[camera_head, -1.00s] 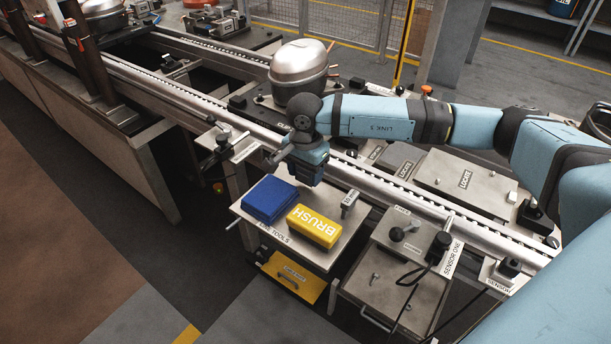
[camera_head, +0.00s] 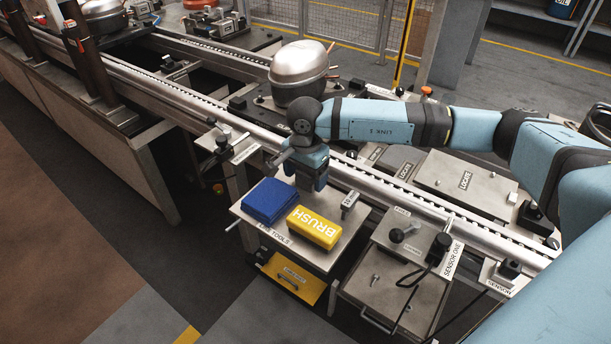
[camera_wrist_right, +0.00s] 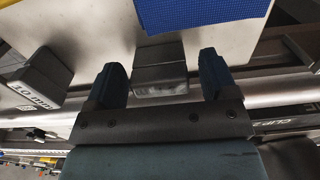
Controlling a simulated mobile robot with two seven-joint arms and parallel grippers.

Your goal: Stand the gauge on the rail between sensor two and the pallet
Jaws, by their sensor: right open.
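A grey block (camera_wrist_right: 160,72) lies between the two fingers of my open right gripper (camera_wrist_right: 162,80) in the right wrist view, with a small gap on each side. A second grey block (camera_wrist_right: 38,78), labelled 10 mm, is left of the fingers; it also shows on the tool shelf in the head view (camera_head: 350,202). In the head view my right gripper (camera_head: 313,185) points down at the shelf's back edge and hides the first block. The rail (camera_head: 385,187) runs behind it. The pallet (camera_head: 262,112) carries a silver compressor. A sensor post (camera_head: 222,141) stands left of the gripper; its label is unreadable.
The sensor one stand (camera_head: 385,290) with cables is to the right. A yellow drawer (camera_head: 292,280) sits below the shelf. My left gripper is out of view.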

